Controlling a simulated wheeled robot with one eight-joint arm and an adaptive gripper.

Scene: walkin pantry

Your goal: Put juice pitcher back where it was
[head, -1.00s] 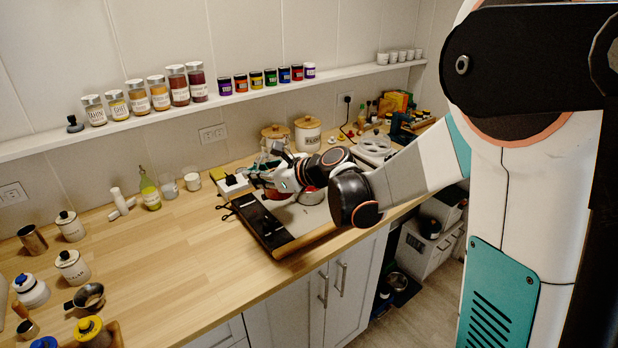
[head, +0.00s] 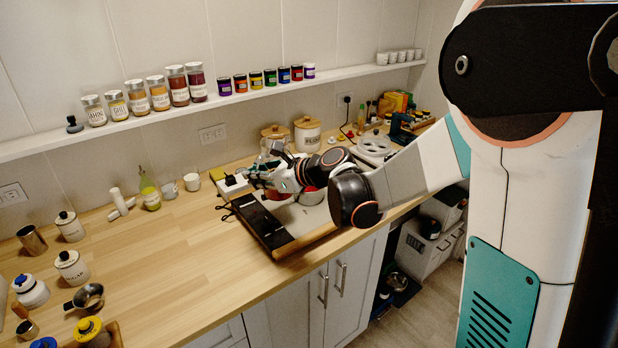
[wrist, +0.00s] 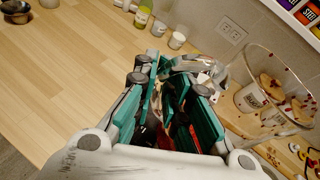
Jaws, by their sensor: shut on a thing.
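The juice pitcher (wrist: 243,75) looks like a clear, see-through vessel with small red specks at the right of the wrist view. Its wide rim faces my camera, and canisters show through it. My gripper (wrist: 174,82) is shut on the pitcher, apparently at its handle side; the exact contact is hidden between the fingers. In the head view my gripper (head: 262,178) is over the counter behind the dark-topped board, and the pitcher is mostly hidden or too faint there to make out.
A board with a dark strip (head: 262,222) lies near the counter's front edge, with a metal pot (head: 311,195) beside my gripper. Lidded canisters (head: 307,134) stand behind. A bottle (head: 149,192) and white cups (head: 192,182) stand left. The wooden counter (head: 170,260) is clear at left centre.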

